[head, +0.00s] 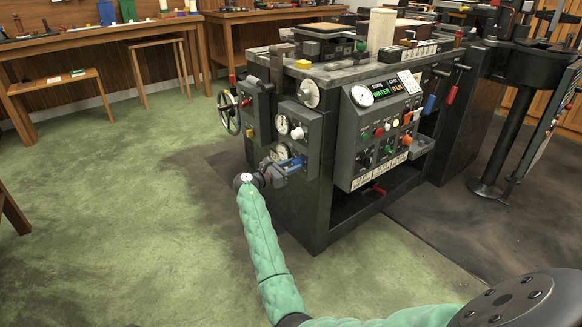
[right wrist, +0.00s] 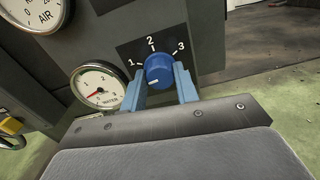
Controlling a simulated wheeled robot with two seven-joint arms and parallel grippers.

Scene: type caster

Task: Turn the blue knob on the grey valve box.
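The blue knob (right wrist: 159,70) sits on a dark plate marked 1, 2 and 3 on the grey valve box (right wrist: 208,30). A small pale mark shows low on the left of its face. The two blue fingers of my right gripper (right wrist: 160,84) stand on either side of the knob, close against it with no clear gap. In the head view my right gripper (head: 291,164) is at the lower part of the valve box (head: 313,128), and the knob is hidden or too small to make out. My left gripper is not in view.
A water gauge (right wrist: 98,88) is just left of the knob, with an air gauge (right wrist: 42,12) above it. A handwheel (head: 229,113) is to the left on the machine. A control panel (head: 380,130) with buttons is to the right.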

